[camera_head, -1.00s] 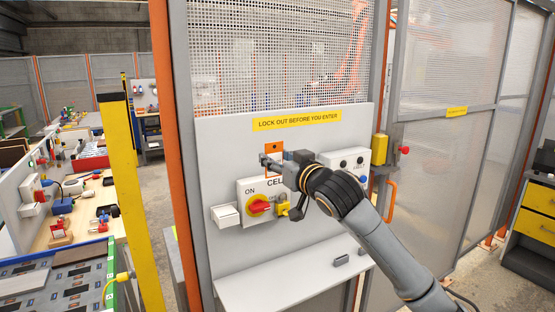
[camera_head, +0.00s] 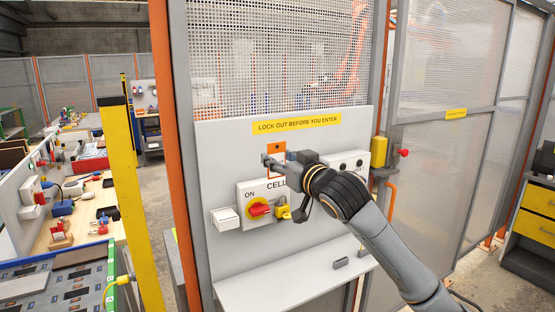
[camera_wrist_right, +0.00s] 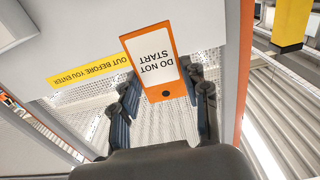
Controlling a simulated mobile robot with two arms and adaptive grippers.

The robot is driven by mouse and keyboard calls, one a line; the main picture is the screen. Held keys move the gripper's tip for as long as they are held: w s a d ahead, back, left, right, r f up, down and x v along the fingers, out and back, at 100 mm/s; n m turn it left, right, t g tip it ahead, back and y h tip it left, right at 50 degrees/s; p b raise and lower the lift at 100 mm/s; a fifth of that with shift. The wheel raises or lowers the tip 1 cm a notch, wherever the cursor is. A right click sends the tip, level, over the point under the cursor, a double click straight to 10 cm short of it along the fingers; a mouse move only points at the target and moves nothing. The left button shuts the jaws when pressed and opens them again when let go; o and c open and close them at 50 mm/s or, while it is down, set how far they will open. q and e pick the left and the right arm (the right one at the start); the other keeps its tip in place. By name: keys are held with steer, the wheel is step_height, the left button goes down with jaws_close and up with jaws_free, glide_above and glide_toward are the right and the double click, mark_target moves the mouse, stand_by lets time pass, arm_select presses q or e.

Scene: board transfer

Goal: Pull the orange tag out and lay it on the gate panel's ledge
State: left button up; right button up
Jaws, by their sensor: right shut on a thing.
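The orange tag (camera_head: 269,147) stands upright by the gate panel (camera_head: 225,160), above the rotary switch box. In the right wrist view the tag (camera_wrist_right: 152,62) has a white face reading DO NOT START and a dark hole at one end. My right gripper (camera_head: 268,160) is shut on the tag, with one finger on each side of it. Whether the tag is clear of its mount is hard to tell. The panel's ledge (camera_head: 265,292) is a pale shelf at the bottom of the panel, below the gripper. My left gripper is out of view.
A small dark grey block (camera_head: 341,263) lies on the ledge's right part. The switch box (camera_head: 247,190) carries a red knob (camera_head: 259,208) and a yellow padlock (camera_head: 283,207). A white box (camera_head: 224,218) sticks out on the left. The ledge's left and middle are bare.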

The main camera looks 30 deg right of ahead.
steer(key=shift+s+b, duration=0.4)
steer(key=shift+s, duration=2)
